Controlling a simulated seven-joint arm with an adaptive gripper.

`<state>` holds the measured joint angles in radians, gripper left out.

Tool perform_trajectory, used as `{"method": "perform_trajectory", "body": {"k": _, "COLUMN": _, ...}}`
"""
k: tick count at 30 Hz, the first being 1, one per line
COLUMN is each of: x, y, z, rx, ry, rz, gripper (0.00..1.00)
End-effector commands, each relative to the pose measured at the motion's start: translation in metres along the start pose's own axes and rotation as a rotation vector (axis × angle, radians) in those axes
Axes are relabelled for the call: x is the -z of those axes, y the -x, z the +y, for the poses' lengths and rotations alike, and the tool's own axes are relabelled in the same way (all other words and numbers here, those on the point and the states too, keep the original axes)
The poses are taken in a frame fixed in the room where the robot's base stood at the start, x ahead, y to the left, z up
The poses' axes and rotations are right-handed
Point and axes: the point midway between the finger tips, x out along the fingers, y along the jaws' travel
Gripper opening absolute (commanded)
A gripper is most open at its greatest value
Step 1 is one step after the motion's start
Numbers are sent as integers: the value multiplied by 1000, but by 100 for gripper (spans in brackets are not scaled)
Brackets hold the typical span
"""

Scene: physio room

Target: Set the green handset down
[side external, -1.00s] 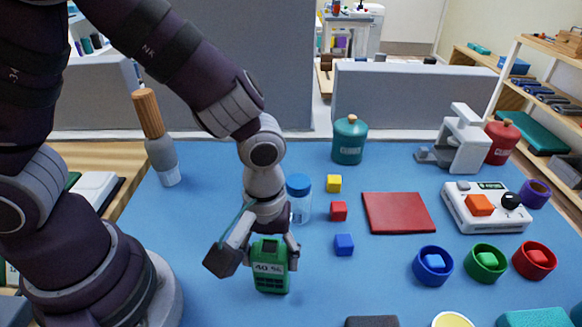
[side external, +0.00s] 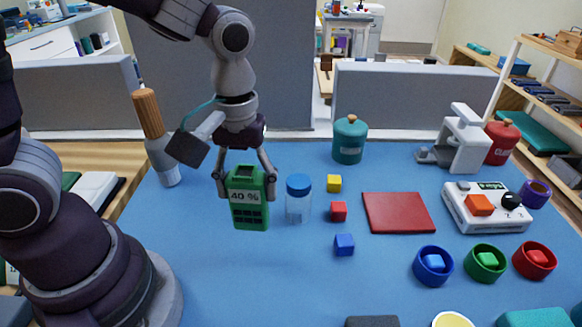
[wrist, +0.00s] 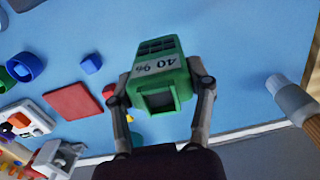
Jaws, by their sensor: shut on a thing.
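The green handset (side external: 249,212) has a pale label reading "40 %" and a dark keypad. My gripper (side external: 246,190) is shut on it, one finger on each side near its upper part. The handset hangs roughly upright, and appears to be above the blue mat (side external: 300,285). In the wrist view the handset (wrist: 158,70) sits between the two fingers of my gripper (wrist: 160,95), with the mat behind it. The gap beneath the handset is hard to judge.
A clear jar with a blue lid (side external: 298,200) stands close to the right of the handset. Small yellow (side external: 334,183), red (side external: 338,211) and blue (side external: 344,244) cubes lie beyond it. A wooden-handled brush (side external: 158,150) stands at left. The front left mat is clear.

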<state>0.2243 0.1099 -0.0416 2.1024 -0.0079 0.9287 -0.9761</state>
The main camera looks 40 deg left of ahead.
Motion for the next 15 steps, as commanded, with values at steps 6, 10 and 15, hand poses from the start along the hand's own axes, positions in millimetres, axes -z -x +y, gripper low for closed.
{"method": "perform_trajectory", "body": {"k": 6, "x": 42, "y": -23, "z": -61, "rx": 2, "ry": 64, "rz": -3, "gripper": 13}}
{"method": "perform_trajectory", "body": {"k": 10, "x": 51, "y": -29, "z": -78, "rx": 0, "ry": 70, "rz": -1, "gripper": 13}}
{"method": "perform_trajectory", "body": {"k": 15, "x": 86, "y": -35, "z": -62, "rx": -1, "ry": 67, "rz": -1, "gripper": 13}}
